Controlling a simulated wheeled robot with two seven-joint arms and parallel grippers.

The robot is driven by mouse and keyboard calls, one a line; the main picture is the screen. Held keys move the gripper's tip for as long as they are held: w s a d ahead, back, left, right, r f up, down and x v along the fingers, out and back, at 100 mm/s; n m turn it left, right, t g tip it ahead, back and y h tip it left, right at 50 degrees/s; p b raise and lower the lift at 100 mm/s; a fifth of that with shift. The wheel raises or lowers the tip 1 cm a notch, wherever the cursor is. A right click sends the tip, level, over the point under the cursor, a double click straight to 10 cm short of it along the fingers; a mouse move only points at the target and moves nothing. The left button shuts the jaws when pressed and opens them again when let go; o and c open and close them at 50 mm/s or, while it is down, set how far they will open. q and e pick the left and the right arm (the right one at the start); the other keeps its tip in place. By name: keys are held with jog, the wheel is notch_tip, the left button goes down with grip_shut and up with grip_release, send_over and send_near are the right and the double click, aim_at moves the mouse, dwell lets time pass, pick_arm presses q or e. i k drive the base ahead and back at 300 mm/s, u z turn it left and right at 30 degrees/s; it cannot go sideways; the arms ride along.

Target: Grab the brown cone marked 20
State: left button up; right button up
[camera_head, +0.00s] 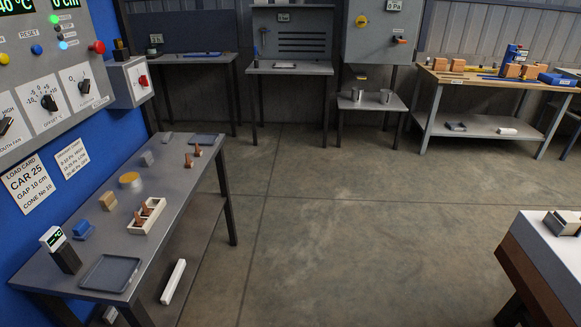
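Two small brown cones stand at the far end of the grey table on the left, one nearer (188,161) and one farther (197,151). More brown cones (145,210) are in a cream holder (157,219) nearer on the same table. All are too small for any number on them to be read, so I cannot tell which is marked 20. Neither of my grippers is in view.
Open floor (340,220) lies right. A white-topped block (550,260) stands lower right.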

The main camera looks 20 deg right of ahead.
aim_at(189, 165)
jog(key=z, duration=0.85)
jog(key=i, duration=1.75)
jog(key=u, duration=1.65)
jog(key=i, duration=0.55)
jog(key=u, duration=0.5)
